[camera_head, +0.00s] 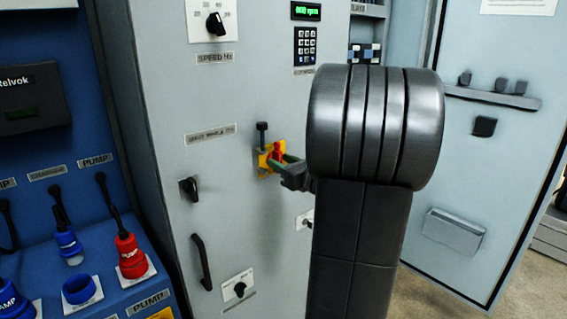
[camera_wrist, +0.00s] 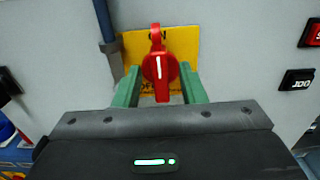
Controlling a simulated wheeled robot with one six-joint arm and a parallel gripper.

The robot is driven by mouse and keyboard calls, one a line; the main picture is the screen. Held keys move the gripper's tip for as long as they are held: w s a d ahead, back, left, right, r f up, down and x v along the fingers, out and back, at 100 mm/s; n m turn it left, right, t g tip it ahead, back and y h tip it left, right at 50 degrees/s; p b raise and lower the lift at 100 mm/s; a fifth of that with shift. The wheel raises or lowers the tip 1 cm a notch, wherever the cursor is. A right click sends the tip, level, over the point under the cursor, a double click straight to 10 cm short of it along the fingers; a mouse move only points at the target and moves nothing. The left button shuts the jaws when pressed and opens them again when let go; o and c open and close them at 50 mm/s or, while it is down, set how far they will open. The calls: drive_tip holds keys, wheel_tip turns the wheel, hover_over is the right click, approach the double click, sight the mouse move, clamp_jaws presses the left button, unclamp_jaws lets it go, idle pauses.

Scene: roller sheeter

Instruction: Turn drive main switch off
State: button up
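The main switch is a red rotary handle (camera_wrist: 159,68) on a yellow plate (camera_wrist: 185,42), mounted on the grey cabinet front. In the wrist view the handle stands upright, with a white line running up and down on it. My gripper (camera_wrist: 160,88) has its two green fingers apart, one on each side of the handle's lower part. Gaps seem to show between the fingers and the handle. In the head view the red handle (camera_head: 277,151) shows just beyond my gripper (camera_head: 287,164), and my arm hides what lies to the right.
A black rotary knob (camera_head: 189,188) and a black door handle (camera_head: 201,262) are on the cabinet at left. A keypad (camera_head: 305,46) and a green rpm display (camera_head: 306,11) sit above. A dark post (camera_wrist: 105,30) stands close left of the yellow plate. Black and red labelled buttons (camera_wrist: 298,82) are at right.

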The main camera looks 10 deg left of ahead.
clamp_jaws()
drive_tip(key=shift+f+n+b, duration=0.1)
drive_tip(key=shift+n+b, duration=0.2)
drive_tip(key=shift+b, duration=0.1)
drive_tip(key=n+b, duration=0.5)
drive_tip(key=b, duration=0.2)
drive_tip(key=n+b, duration=0.6)
drive_tip(key=b, duration=0.1)
drive_tip(key=n+b, duration=0.6)
drive_tip(key=b, duration=0.1)
drive_tip(key=shift+s+a+f, duration=0.2)
drive_tip(key=shift+s+f, duration=0.05)
drive_tip(key=shift+f, duration=0.05)
drive_tip(key=shift+n, duration=0.3)
